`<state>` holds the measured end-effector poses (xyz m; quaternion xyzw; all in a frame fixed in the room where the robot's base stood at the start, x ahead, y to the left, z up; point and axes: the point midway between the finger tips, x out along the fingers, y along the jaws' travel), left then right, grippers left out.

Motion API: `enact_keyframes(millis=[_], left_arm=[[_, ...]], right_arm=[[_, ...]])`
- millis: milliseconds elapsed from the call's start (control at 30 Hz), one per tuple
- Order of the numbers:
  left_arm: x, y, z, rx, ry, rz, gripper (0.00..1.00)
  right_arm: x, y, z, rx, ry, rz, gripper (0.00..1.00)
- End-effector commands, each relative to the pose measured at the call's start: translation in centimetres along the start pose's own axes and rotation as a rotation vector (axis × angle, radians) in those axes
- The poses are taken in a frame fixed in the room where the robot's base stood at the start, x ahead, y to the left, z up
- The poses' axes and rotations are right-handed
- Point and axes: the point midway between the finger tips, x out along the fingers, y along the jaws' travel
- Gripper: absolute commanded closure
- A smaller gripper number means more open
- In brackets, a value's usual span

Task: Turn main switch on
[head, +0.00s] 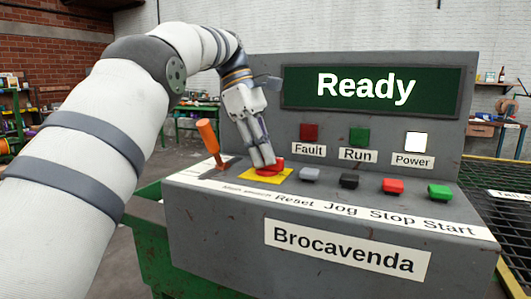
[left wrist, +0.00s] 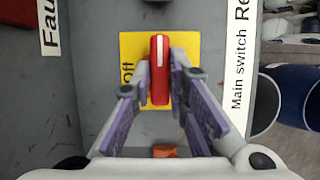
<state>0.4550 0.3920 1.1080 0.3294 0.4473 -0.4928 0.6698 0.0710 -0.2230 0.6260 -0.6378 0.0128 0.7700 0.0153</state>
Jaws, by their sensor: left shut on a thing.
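The main switch is a red knob (head: 272,163) on a yellow plate (head: 259,177) at the left of the console's sloping top. In the left wrist view the knob (left wrist: 160,70) has a white line on it and its long axis runs up and down the picture. The word "Off" shows on the yellow plate (left wrist: 184,45) left of the knob. My left gripper (head: 265,162) reaches down from above and is shut on the knob, one finger on each side. The fingers partly hide the knob in the head view. My right gripper is not in view.
An orange-handled lever (head: 208,137) stands just left of the switch. Reset, Jog, Stop and Start buttons run to the right. The green display (head: 371,91) reads "Ready". The Power lamp (head: 412,141) looks white and bright.

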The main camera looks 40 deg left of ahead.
Motion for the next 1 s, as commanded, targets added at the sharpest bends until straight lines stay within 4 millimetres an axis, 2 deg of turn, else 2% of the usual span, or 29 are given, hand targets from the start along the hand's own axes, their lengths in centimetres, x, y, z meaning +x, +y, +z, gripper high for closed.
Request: enact_keyframes(millis=[467,500,567,867,1000], left_arm=[[0.02,0.01,-0.01,0.01,0.001,-0.004,1.0],[0.03,0.01,-0.01,0.01,0.001,-0.004,0.76],[0.03,0.0,-0.01,0.01,0.001,-0.004,0.65],[-0.03,-0.03,0.02,0.004,0.0,-0.001,0.65],[-0.51,-0.37,0.24,-0.087,-0.002,0.042,0.65]], right_arm=[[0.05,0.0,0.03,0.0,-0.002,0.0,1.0],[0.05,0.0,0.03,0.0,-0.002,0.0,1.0],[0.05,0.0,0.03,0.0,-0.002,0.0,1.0],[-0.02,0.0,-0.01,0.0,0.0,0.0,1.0],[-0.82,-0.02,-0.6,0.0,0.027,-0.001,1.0]])
